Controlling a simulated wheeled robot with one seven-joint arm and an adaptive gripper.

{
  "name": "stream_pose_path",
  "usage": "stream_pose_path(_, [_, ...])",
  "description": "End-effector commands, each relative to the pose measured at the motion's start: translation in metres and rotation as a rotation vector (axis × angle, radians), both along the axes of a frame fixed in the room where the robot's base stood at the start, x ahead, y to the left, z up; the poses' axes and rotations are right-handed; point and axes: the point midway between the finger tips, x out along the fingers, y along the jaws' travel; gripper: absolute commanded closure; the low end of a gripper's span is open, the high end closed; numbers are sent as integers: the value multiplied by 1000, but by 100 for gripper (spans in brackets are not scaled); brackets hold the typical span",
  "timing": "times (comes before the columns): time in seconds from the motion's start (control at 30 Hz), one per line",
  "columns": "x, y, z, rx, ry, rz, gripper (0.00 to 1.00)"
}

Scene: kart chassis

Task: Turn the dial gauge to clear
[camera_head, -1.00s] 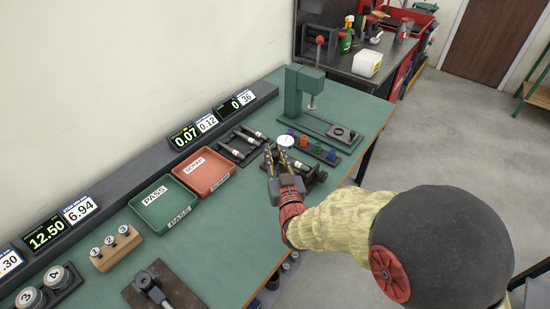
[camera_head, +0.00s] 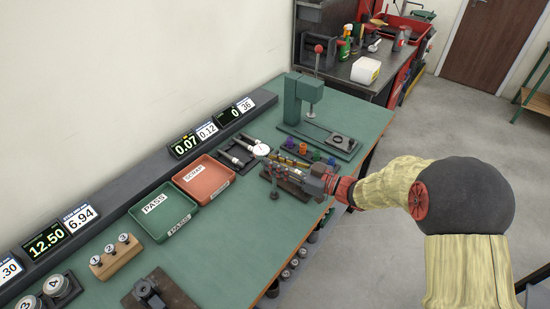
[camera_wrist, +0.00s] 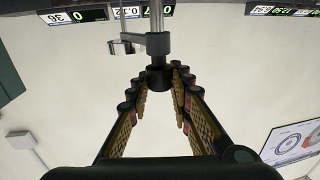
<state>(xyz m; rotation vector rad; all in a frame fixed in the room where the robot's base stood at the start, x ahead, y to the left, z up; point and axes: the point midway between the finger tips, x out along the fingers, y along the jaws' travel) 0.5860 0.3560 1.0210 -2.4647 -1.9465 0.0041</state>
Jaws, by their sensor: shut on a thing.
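The dial gauge (camera_head: 261,150) shows as a small white round face on the bench, just left of my fingertips in the head view. My gripper (camera_head: 276,157) reaches in from the right, its fingers pointing left. In the wrist view my gripper (camera_wrist: 158,72) is shut on a dark cylindrical part (camera_wrist: 157,78) at the end of a silver rod (camera_wrist: 156,20). A dark crossbar there carries a short silver round body (camera_wrist: 121,47), likely the gauge seen edge-on. The fingers partly cover the dark part, and the gauge's needle cannot be read.
A green press (camera_head: 304,100) stands behind, near several coloured pieces (camera_head: 303,149). The red SCRAP tray (camera_head: 222,185) and green PASS tray (camera_head: 187,221) lie to the left. Number displays (camera_head: 186,144) line the back ledge. A dark post (camera_head: 274,182) stands just below my gripper.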

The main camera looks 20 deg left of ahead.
Motion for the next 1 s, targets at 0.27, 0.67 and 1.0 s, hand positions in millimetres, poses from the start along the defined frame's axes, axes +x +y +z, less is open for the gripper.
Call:
stream_pose_path(0.27, [3,0,3,1,-3,226,100])
stream_pose_path(0.67, [2,1,3,2,-5,414,100])
stream_pose_path(1.0, [2,1,3,3,-7,445,100])
